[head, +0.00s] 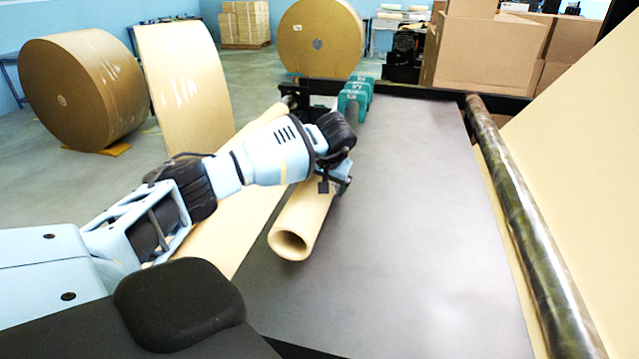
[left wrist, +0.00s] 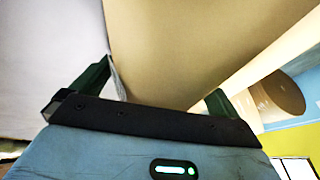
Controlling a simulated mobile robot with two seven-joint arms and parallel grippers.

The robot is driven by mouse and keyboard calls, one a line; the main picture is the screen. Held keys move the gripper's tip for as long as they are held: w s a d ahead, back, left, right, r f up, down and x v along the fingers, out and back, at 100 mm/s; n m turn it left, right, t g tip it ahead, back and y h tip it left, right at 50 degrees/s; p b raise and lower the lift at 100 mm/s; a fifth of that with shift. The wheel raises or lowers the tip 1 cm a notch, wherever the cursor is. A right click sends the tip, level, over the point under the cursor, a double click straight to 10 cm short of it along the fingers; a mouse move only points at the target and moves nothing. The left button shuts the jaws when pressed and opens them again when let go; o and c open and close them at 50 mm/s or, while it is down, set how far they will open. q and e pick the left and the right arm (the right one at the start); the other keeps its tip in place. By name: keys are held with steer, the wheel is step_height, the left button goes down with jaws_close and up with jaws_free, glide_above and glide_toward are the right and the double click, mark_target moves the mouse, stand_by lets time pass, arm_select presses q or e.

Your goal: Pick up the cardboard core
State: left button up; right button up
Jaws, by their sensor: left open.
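The cardboard core (head: 302,222), a tan hollow tube, lies on the grey tabletop (head: 420,220) with its open end toward me in the head view. My left gripper (head: 336,178) is over the far part of the core, and the hand and forearm hide that part. In the left wrist view the core (left wrist: 190,45) fills the space between the two dark green fingers of my left gripper (left wrist: 160,84). The fingers are open, one on each side of the core. Whether they touch it I cannot tell. My right gripper is not in view.
A dark shiny roller (head: 525,215) runs along the table's right side, beside a sloping kraft sheet (head: 580,170). Green clamp-like parts (head: 356,93) stand at the table's far left. Large kraft rolls (head: 85,88) and boxes (head: 490,52) stand behind. The table's middle is clear.

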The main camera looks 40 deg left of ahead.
mark_target(321, 212)
arm_select(q)
steer(key=c, duration=1.2)
steer(key=shift+r, duration=0.15)
steer(key=c, duration=0.4)
steer(key=shift+o, duration=0.2)
steer(key=shift+w+r, duration=0.1)
steer(key=shift+r, duration=0.15)
step_height(321, 212, up, 3)
steer(key=shift+r, duration=0.15)
steer(key=s+d, duration=0.3)
steer(key=d, duration=0.1)
steer(key=s+d, duration=0.3)
steer(key=s, duration=0.1)
steer(key=s+d+r, duration=0.1)
steer(key=s+d, duration=0.3)
steer(key=shift+d, duration=0.35)
steer(key=shift+r, duration=0.1)
